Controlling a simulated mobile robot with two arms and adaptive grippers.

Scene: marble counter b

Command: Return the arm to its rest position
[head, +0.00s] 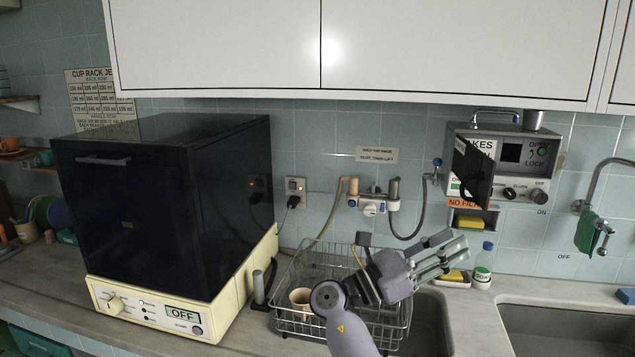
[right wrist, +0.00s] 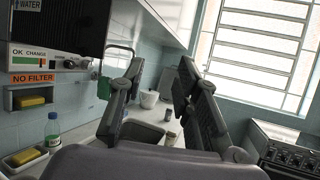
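My right arm (head: 345,325) comes up from the bottom of the head view, in front of the wire dish rack. My right gripper (head: 460,249) points right, in front of the area below the wall-mounted water unit. In the right wrist view its two fingers (right wrist: 162,80) stand apart with nothing held between them. My left arm and left gripper show in neither view.
A wire dish rack (head: 284,319) holding a beige cup (head: 300,298) stands behind my arm. A dark-doored cream machine (head: 165,205) is at left. The water unit (head: 510,165), a soap bottle (head: 483,268) and sinks (head: 560,328) are at right. White cupboards (head: 230,45) hang above.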

